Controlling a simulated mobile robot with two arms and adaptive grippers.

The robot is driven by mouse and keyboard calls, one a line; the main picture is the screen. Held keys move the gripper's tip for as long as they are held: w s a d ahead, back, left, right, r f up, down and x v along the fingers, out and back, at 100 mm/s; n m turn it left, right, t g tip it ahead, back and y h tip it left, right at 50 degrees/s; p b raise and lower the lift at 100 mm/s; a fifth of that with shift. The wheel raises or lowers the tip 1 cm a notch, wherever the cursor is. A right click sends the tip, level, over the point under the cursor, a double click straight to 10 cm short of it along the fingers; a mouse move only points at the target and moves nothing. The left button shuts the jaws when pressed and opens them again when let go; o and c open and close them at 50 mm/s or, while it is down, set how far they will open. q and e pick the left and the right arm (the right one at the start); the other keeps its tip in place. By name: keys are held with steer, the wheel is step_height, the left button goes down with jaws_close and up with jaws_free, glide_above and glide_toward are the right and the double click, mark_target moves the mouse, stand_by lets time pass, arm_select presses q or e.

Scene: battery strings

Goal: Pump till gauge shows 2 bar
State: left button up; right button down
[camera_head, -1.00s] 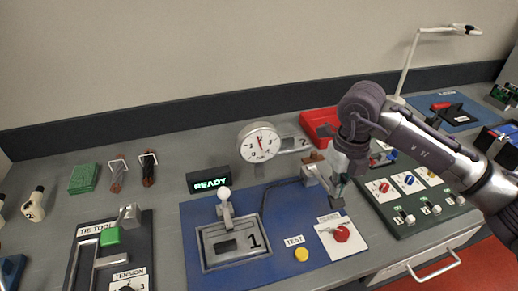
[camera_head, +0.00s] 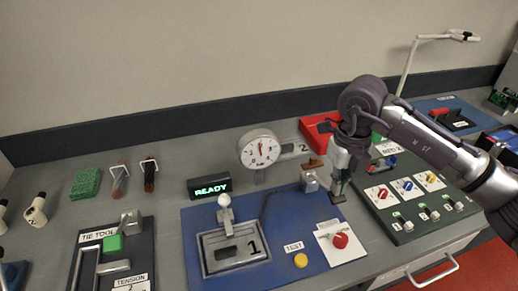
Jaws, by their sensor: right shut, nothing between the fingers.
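The round white gauge (camera_head: 259,149) stands behind the blue board, its red needle pointing almost straight up; its numbers are too small to read surely. On the blue board (camera_head: 191,262), a lever with a white ball knob (camera_head: 224,200) stands upright at a grey frame marked 1. A small grey block with a brown handle (camera_head: 311,178) sits at the board's right rear; I cannot tell which part is the pump. My right gripper (camera_head: 337,196) is shut and empty, pointing down just right of that block. My left gripper is out of view.
A display (camera_head: 209,187) reads READY. A yellow TEST button (camera_head: 300,260) and a red knob (camera_head: 340,240) are at the board's front right. The tie tool (camera_head: 112,243) is left, a dark switch panel (camera_head: 408,203) right. Bare table lies behind the display.

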steer(key=shift+w+a+r+p, duration=0.15)
steer(key=shift+r+p, duration=0.6)
steer(key=shift+r, duration=0.75)
steer(key=shift+w+d+r+p, duration=0.15)
steer(key=shift+r+p, duration=0.55)
steer(key=shift+r, duration=0.75)
steer(key=shift+a, duration=0.15)
steer(key=shift+f, duration=0.1)
